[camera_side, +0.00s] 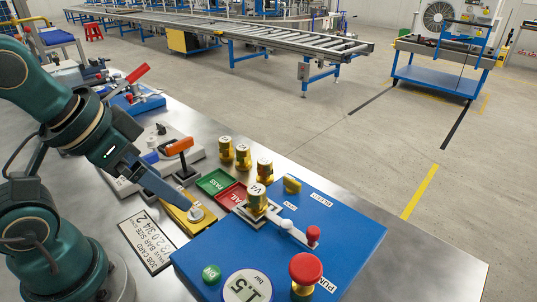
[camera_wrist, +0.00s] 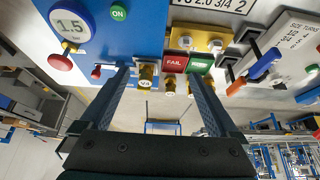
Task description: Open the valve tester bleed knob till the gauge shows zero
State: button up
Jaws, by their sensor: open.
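The blue valve tester (camera_side: 352,235) stands at the bench's front right. Its round white gauge (camera_side: 246,287) reads 1.5 bar and also shows in the wrist view (camera_wrist: 68,25). The yellow bleed knob (camera_side: 292,185) sits near its far edge beside the BLEED label; I cannot pick it out in the wrist view. A brass valve marked V4 (camera_side: 257,197) sits on the tester near the white clamp lever. My gripper (camera_side: 187,204) is open and empty, left of the tester, apart from the bleed knob. In the wrist view, V4 (camera_wrist: 147,78) shows between the fingers (camera_wrist: 158,78).
A red PUMP knob (camera_side: 305,268), green ON button (camera_side: 211,273) and red-tipped clamp lever (camera_side: 313,235) stand on the tester. Green PASS (camera_side: 214,182) and red FAIL (camera_side: 231,196) trays and several brass valves (camera_side: 243,157) lie beside it.

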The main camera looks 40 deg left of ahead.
jog(key=shift+r, duration=0.1)
jog(key=c, duration=0.5)
jog(key=shift+t, duration=0.4)
jog(key=w+r, duration=0.2)
jog(key=r, duration=0.1)
jog(key=shift+w+r, duration=0.15)
jog(key=shift+r, duration=0.15)
grip_shut()
jog(key=w+r, duration=0.6)
jog(key=w, duration=0.6)
jog(key=g, duration=0.1)
send_over(292, 185)
jog(key=s+a, duration=0.1)
jog(key=a, duration=0.2)
notch_tip(292, 185, down, 3)
jog(key=shift+g, duration=0.8)
jog(key=x, duration=0.6)
jog(key=d+x, duration=0.1)
jog(key=x, duration=1.2)
jog(key=shift+w+d, duration=0.15)
jog(key=shift+w, duration=0.1)
jog(key=shift+f, duration=0.15)
jog(key=shift+s, duration=1.95)
